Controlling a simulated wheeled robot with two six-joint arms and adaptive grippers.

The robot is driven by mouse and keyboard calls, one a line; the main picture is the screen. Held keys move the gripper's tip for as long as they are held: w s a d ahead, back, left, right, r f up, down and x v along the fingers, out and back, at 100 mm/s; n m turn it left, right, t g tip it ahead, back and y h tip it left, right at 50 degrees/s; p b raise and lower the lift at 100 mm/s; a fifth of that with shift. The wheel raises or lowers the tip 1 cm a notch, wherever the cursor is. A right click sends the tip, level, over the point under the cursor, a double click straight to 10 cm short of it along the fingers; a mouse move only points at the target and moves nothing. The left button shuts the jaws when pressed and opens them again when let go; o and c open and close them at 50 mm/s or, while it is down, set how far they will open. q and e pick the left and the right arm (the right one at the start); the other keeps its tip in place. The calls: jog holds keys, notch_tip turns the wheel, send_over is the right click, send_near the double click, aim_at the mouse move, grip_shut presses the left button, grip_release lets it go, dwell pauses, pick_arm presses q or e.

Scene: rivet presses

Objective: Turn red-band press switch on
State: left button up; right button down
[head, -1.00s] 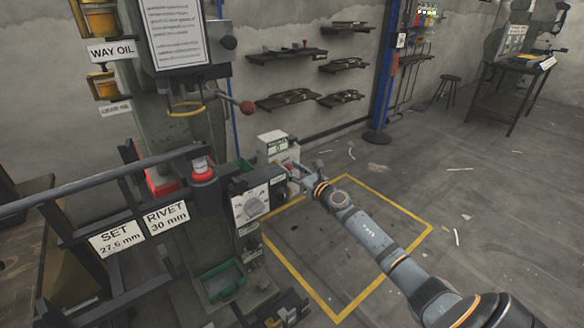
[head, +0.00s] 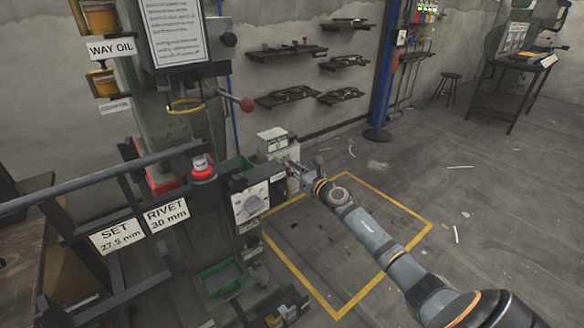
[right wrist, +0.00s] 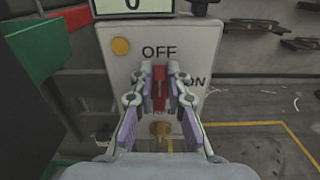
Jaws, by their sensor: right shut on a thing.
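A pale grey switch box (right wrist: 205,45) fills the middle of the right wrist view, with OFF printed at its top and ON to the right. Its red switch lever (right wrist: 158,88) stands roughly upright below OFF. My right gripper (right wrist: 160,76) is shut on this lever, one finger on each side. In the head view the switch box (head: 279,143) stands beside the press (head: 160,110), with my right gripper (head: 297,170) at its right side. The fingers hide part of the ON label. My left gripper is out of view.
A dial panel (head: 251,203) and a red push button (head: 202,168) are left of the switch box. A dark rail (head: 85,183) with SET and RIVET signs crosses the left.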

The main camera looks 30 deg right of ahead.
jog(key=shift+m, duration=0.3)
jog(key=m, duration=0.2)
jog(key=d+m+p, duration=0.1)
jog(key=m, duration=0.2)
jog(key=shift+d+f+m, duration=0.15)
jog(key=shift+m, duration=0.15)
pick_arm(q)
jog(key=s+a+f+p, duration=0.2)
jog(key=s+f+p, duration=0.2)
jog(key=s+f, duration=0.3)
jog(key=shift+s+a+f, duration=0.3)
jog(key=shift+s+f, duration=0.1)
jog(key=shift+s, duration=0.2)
pick_arm(e)
jog(key=shift+w+d+f+m, duration=0.1)
jog(key=shift+d+f+m, duration=0.2)
jog(key=shift+m, duration=1.6)
jog(key=shift+s+d+f+m, duration=0.1)
jog(key=shift+f+m, duration=0.35)
jog(key=shift+m, duration=1.45)
jog(key=shift+w+d+f+m, duration=0.15)
jog(key=shift+f+m, duration=0.2)
jog(key=shift+m, duration=1.55)
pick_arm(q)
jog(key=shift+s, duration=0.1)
